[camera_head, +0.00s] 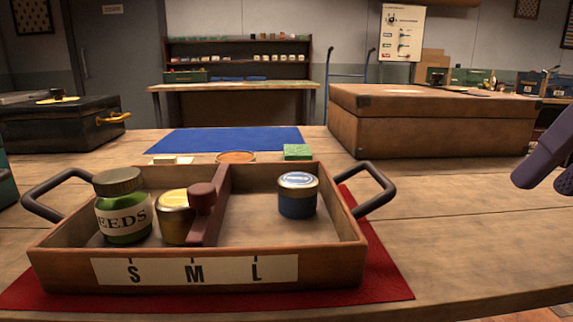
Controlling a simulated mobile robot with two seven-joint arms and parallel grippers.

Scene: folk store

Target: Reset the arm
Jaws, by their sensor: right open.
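My right gripper (540,172) shows at the right edge of the head view, partly cut off. It is open and empty, held above the wooden table, to the right of the tray and apart from it. My left gripper is not in view. The wooden tray (60,262) has two dark handles and a label reading S, M, L on its front. A green jar (124,225) with a SEEDS label and a yellow jar (173,222) stand in its left part. A blue jar (298,200) stands right of the reddish-brown divider (212,203).
The tray stands on a red mat (390,285). A blue mat (225,140), a green block (297,152) and a round orange-brown item (236,156) lie behind it. A large brown case (430,118) stands back right, a black case (60,125) back left. The table's right front is clear.

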